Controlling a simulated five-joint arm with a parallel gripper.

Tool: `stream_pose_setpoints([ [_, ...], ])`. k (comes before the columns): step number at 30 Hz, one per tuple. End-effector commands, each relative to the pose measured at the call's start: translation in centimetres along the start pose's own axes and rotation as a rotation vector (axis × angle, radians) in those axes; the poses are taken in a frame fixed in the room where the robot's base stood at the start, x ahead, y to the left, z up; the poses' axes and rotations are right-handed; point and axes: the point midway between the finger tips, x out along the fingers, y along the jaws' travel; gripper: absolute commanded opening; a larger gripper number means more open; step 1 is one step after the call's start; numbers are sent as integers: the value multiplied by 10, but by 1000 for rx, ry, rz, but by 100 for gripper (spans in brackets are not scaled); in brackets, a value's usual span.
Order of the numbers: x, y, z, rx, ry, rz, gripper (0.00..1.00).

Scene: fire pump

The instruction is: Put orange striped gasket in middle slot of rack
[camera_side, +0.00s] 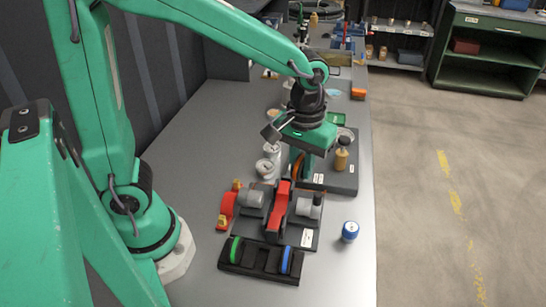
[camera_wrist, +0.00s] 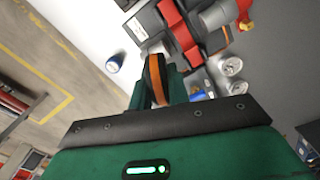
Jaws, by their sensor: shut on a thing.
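The orange striped gasket (camera_side: 297,168), a black ring with an orange band, is held upright in my gripper (camera_side: 301,167). In the wrist view the gasket (camera_wrist: 157,80) stands between the green fingers of my gripper (camera_wrist: 160,88), which are shut on it. The black rack (camera_side: 261,262) lies at the front of the bench. A green striped gasket (camera_side: 235,249) stands in its left slot and a blue striped gasket (camera_side: 286,260) in its right slot. The middle slot between them is empty. My gripper is behind the rack, beyond the pump, and above the bench.
The red and grey pump (camera_side: 278,208) stands on a dark plate between my gripper and the rack. White cans (camera_side: 270,160) are left of my gripper.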

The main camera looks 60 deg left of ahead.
Motion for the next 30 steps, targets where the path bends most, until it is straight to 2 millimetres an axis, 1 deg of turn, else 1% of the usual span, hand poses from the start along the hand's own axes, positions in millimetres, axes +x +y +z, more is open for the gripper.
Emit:
stream_pose_setpoints([
  [1, -2, -3, -11, 24, 1, 1, 0],
  [9, -15, -20, -62, 199, 1, 0, 0],
  [16, -23, -39, -98, 331, 1, 0, 0],
  [21, -26, -49, -113, 390, 0, 0, 0],
  [25, -28, -52, -118, 411, 0, 0, 0],
  [30, -28, -53, -118, 417, 1, 0, 0],
])
